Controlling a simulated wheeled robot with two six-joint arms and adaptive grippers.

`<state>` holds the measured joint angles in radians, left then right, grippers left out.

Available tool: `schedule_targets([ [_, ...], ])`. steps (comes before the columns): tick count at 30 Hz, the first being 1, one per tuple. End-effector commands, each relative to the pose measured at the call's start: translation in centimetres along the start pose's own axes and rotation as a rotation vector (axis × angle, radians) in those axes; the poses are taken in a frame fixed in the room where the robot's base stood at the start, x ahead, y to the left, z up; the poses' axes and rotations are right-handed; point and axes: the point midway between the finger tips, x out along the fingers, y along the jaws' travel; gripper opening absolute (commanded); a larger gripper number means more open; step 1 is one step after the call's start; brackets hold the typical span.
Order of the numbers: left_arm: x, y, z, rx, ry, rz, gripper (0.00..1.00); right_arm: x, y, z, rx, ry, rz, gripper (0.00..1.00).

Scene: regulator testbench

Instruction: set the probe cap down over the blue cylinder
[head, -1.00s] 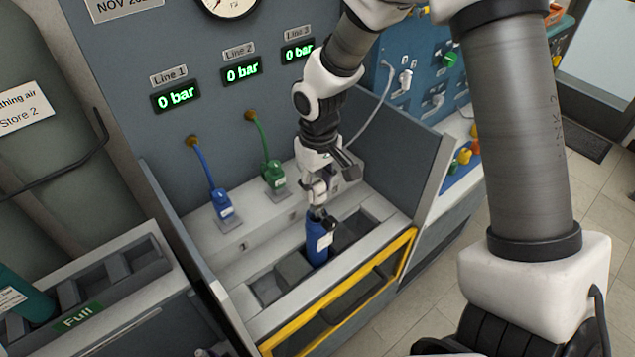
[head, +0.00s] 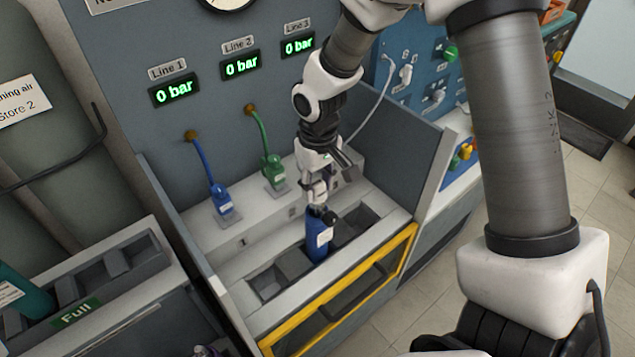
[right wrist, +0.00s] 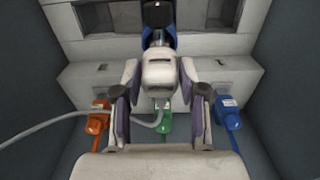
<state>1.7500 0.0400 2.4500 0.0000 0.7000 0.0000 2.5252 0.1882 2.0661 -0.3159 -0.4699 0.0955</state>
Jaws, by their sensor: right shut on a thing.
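The blue cylinder (head: 319,244) stands upright in the middle of the bench's slotted trough, with a dark valve at its top. The top of the cylinder (right wrist: 158,20) also shows in the right wrist view. My right gripper (head: 317,190) is just above it, its fingers shut on the pale probe cap (right wrist: 158,72). The cap's narrow end points at the cylinder's valve; I cannot tell whether they touch. In the head view the gripper mostly hides the cap. Only a small part of what looks like my left gripper (head: 207,351) shows at the bottom edge.
Behind are a blue connector (head: 222,203), a green connector (head: 274,174) and an orange connector (right wrist: 97,117). A pale hose (right wrist: 60,131) runs to the cap. A yellow-framed front (head: 345,293) and side walls bound the trough. Slots beside the cylinder are empty.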

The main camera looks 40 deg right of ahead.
Motion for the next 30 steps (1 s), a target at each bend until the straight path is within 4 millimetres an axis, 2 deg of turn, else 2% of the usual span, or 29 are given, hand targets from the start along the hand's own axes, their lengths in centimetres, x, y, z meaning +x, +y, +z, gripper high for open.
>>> schedule_targets([
  [14,0.2,0.0,0.0,0.000,0.000,0.000,0.64,0.4,0.0,0.0,0.000,0.000,0.000,0.05],
  [15,0.2,0.0,0.0,0.000,0.000,0.000,0.64,0.4,0.0,0.0,0.000,0.000,0.000,0.48],
  [17,0.2,0.0,0.0,0.000,0.000,0.000,0.64,0.4,0.0,0.0,0.000,0.000,0.000,0.69],
  [26,0.2,0.0,0.0,0.000,0.000,0.000,0.64,0.4,0.0,0.0,0.000,0.000,0.000,0.70],
  [30,0.2,0.0,0.0,0.000,0.000,0.000,0.64,-0.8,0.0,-0.1,0.000,0.003,0.001,0.70],
])
